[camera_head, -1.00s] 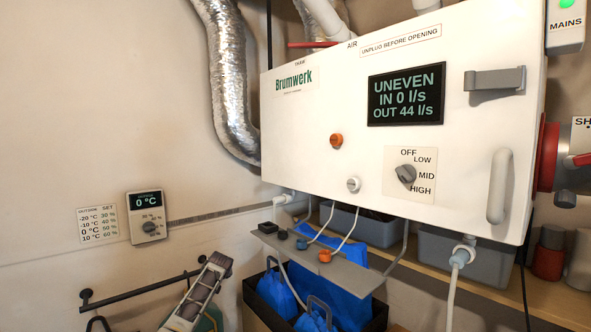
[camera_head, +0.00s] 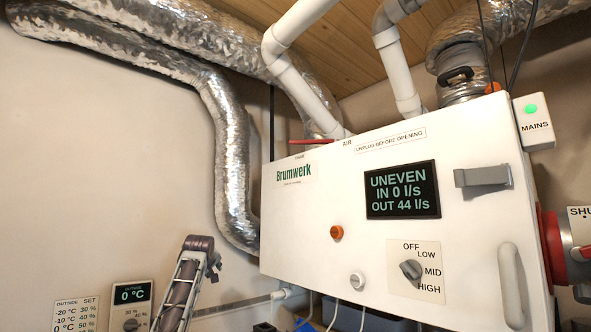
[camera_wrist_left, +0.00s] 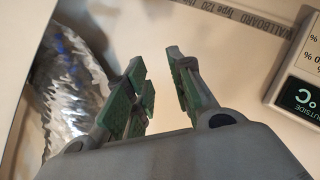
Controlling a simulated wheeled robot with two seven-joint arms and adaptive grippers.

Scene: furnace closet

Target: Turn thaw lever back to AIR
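The thaw lever (camera_head: 311,141) is a thin red bar on top of the white Brumwerk unit (camera_head: 300,240), at its left part. It lies sideways, between the THAW label (camera_head: 299,157) and the AIR label (camera_head: 347,142). My left gripper (camera_head: 212,262) is left of the unit, lower than the lever and well apart from it; its fingers are hard to make out there. In the left wrist view its green-padded fingers (camera_wrist_left: 155,62) stand apart with nothing between them. My right gripper is in neither view.
The display (camera_head: 402,190) reads UNEVEN, IN 0 l/s, OUT 44 l/s. A silver duct (camera_head: 232,165) hangs left of the unit. White pipes (camera_head: 305,90) rise behind the lever. The outside-temperature controller (camera_head: 131,305) is on the left wall. Open wall lies left of the duct.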

